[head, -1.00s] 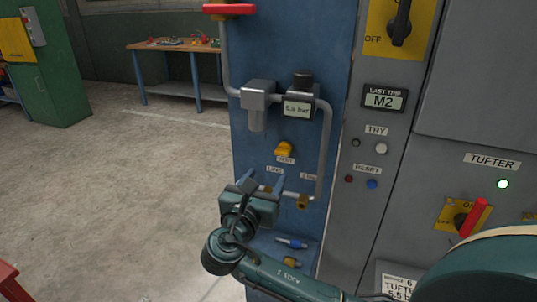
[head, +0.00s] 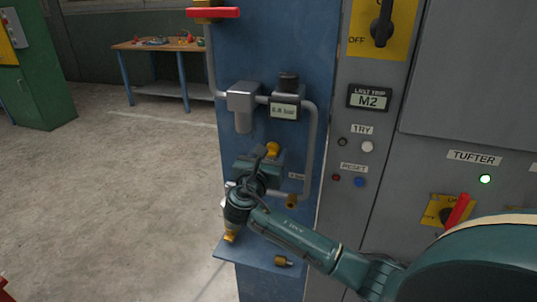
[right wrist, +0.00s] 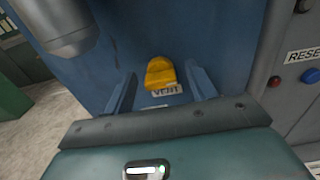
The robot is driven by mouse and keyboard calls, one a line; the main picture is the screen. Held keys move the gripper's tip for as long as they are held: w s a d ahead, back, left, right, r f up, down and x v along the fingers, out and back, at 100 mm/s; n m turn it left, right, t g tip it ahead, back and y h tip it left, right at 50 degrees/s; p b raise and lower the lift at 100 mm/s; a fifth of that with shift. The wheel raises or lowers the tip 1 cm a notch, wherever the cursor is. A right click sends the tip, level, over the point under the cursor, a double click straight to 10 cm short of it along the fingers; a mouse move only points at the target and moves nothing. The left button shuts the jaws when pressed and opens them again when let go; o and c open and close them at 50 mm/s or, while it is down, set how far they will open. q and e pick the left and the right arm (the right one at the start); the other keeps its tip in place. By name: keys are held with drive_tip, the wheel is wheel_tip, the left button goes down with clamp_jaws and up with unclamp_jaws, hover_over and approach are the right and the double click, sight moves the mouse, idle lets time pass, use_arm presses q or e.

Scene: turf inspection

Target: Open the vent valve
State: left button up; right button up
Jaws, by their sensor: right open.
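The vent valve is a small yellow handle (head: 272,149) on the blue panel, with a VENT label below it. In the right wrist view the yellow handle (right wrist: 160,72) lies ahead, between the two finger tips. My right gripper (head: 262,158) is open in front of the panel and covers the lower part of the valve and its label in the head view. In the right wrist view the gripper (right wrist: 161,88) has one finger on each side of the VENT label. I cannot tell whether a finger touches the handle. My left gripper is not in view.
Grey pipes run from a filter (head: 242,98) to a gauge (head: 285,110) above the valve. A red handle (head: 212,12) is at the top. A shelf (head: 262,252) is below, and the grey control cabinet (head: 345,215) stands right.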

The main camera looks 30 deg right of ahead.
drive_tip(key=shift+c, duration=0.5)
drive_tip(key=c, duration=0.9)
